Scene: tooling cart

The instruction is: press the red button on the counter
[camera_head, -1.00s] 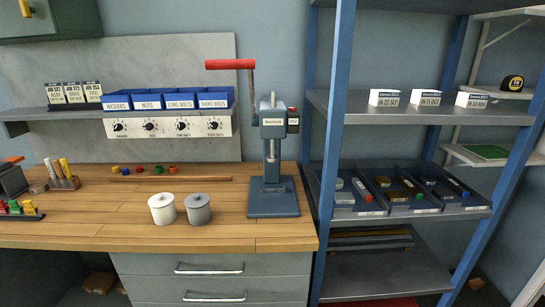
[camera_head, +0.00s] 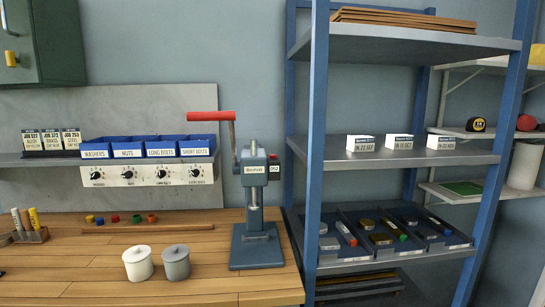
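The wooden counter (camera_head: 90,285) runs along the lower left. A grey-blue bench press (camera_head: 255,200) stands at its right end, with a lever ending in a red grip (camera_head: 202,116). A small red part (camera_head: 273,157) sits on a labelled dark box on the press's right side; it is too small to tell surely whether it is a button. A small red piece (camera_head: 115,219) lies at the counter's back among blue, yellow, green and orange pieces. Neither of my grippers is in view.
A white canister (camera_head: 138,264) and a grey canister (camera_head: 176,263) stand left of the press. Blue bins (camera_head: 145,147) sit on a wall shelf above a panel of knobs (camera_head: 150,174). A blue-post shelf unit (camera_head: 315,150) stands close on the right.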

